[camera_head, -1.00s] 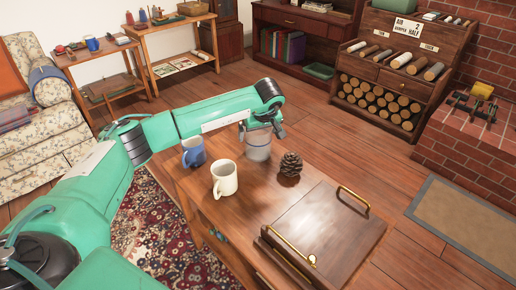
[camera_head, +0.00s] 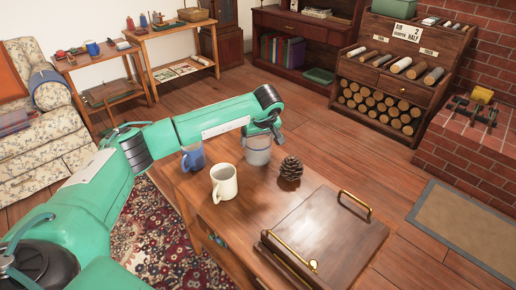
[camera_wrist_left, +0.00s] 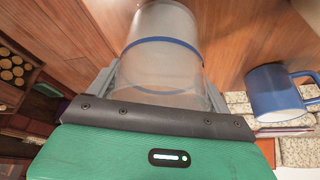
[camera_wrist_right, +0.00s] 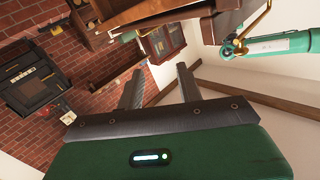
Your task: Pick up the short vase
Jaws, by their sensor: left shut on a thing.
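The short vase (camera_head: 258,155) is grey and translucent with a blue band, near the back edge of the wooden table. My left gripper (camera_head: 264,134) reaches over it from the left and is shut on it. In the left wrist view the vase (camera_wrist_left: 162,65) sits between the two fingers of this gripper (camera_wrist_left: 158,90). I cannot tell whether its base touches the tabletop. My right gripper (camera_wrist_right: 160,78) shows only in its own wrist view, with its fingers apart and nothing between them.
A blue mug (camera_head: 193,157) stands just left of the vase, and a cream mug (camera_head: 224,183) in front of it. A pinecone (camera_head: 291,169) lies to the right. A wooden tray (camera_head: 325,235) with brass handles covers the table's near right. A patterned rug (camera_head: 150,240) lies left of the table.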

